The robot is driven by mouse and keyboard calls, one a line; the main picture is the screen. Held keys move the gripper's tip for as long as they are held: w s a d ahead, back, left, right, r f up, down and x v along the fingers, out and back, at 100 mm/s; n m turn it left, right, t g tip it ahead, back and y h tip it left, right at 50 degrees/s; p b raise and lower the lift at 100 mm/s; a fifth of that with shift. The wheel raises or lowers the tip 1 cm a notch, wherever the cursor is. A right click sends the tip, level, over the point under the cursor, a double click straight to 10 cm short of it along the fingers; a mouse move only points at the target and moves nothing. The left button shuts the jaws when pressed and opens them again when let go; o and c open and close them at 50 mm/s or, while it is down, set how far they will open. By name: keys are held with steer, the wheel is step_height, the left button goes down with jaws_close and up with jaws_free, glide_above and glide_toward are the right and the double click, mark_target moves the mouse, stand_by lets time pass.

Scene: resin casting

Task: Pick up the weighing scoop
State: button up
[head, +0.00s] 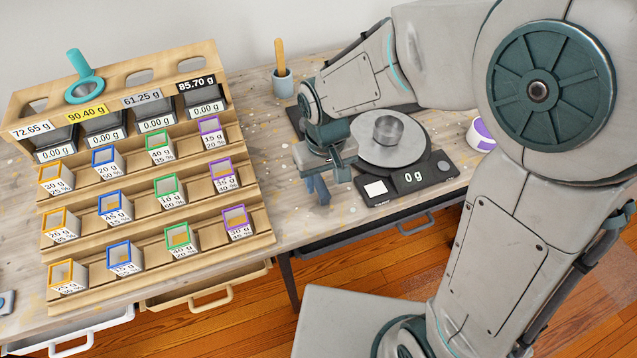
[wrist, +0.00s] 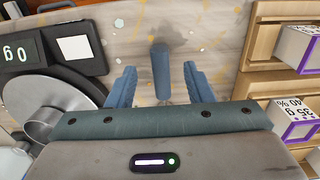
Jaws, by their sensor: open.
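In the wrist view, a blue rounded handle (wrist: 161,72) stands between the two blue fingers of my gripper (wrist: 158,85), with a gap on each side. Its lower end is hidden behind the gripper body; it may be the weighing scoop's handle. In the head view my gripper (head: 317,188) points down over the table between the rack and the scale; the handle cannot be told apart from the fingers there. A teal tool with a round head and upright handle (head: 78,62) rests in the rack's top; I cannot tell whether it is a scoop.
A scale (head: 447,192) reading 0 g bears a metal cup (head: 388,130), close beside my gripper. A stepped wooden rack (head: 262,222) with several labelled containers stands at left. A small pot with a wooden stick (head: 283,84) is behind. A purple-and-white container (head: 480,136) sits right.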

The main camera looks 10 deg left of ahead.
mark_target(325, 193)
steer(key=shift+s+f+b, duration=0.1)
steer(key=shift+f+b, duration=0.2)
steer(key=shift+f, duration=2.7)
jaws_close()
